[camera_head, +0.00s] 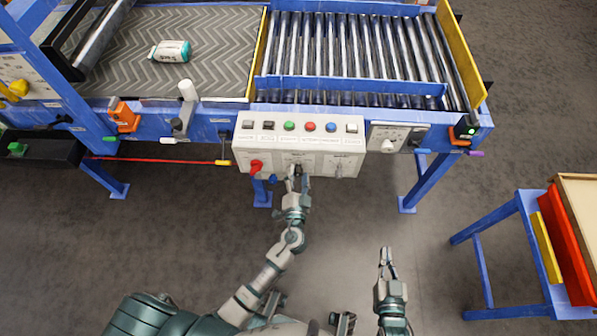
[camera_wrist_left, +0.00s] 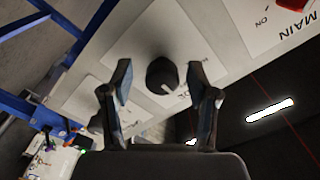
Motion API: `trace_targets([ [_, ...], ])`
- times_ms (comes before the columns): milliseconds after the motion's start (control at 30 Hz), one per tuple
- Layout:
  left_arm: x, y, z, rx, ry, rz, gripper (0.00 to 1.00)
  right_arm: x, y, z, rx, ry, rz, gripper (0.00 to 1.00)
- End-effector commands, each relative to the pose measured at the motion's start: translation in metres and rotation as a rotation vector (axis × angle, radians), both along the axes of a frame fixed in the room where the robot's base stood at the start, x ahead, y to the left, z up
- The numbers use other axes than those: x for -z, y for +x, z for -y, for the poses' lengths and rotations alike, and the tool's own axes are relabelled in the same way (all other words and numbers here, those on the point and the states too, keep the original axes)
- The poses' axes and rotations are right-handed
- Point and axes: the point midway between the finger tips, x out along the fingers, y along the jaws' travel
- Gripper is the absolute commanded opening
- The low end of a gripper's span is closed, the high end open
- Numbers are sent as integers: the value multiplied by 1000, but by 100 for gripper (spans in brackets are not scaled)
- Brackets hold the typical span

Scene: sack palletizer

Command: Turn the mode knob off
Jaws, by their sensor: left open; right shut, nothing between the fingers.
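The mode knob is a black round knob (camera_wrist_left: 162,76) with a pale pointer line, on the pale front of the control box (camera_head: 242,157). In the left wrist view it sits between the two fingers of my left gripper (camera_wrist_left: 160,88), with a gap on each side. In the head view my left gripper (camera_head: 298,182) reaches up to the lower middle of the box and mostly hides the knob. My left gripper is open. My right gripper (camera_head: 387,258) is shut and empty, above the floor, well away from the box.
A red main switch (camera_head: 256,166) is left of my left gripper on the box. Several push buttons (camera_head: 310,126) line its top. Behind are a roller conveyor (camera_head: 345,45) and a belt with a small sack (camera_head: 169,51). A blue-framed table (camera_head: 530,240) stands at right.

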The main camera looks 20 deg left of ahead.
Motion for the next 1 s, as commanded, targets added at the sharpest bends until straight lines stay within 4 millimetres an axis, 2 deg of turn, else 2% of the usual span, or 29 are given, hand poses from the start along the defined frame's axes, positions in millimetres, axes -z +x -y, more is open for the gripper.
trace_targets([
  [300, 2, -67, 20, 3, 0, -3, 60, -1, 1, 0, 0, 2, 3, 0],
  [500, 1, -95, 29, 3, 1, -2, 60, -1, 1, 0, 0, 2, 3, 0],
  [667, 1, -103, 31, 1, 0, 0, 60, -1, 1, 0, 0, 2, 3, 0],
  [1000, 1, -103, 31, 1, 0, 0, 60, -1, 2, 0, 0, 2, 4, 0],
])
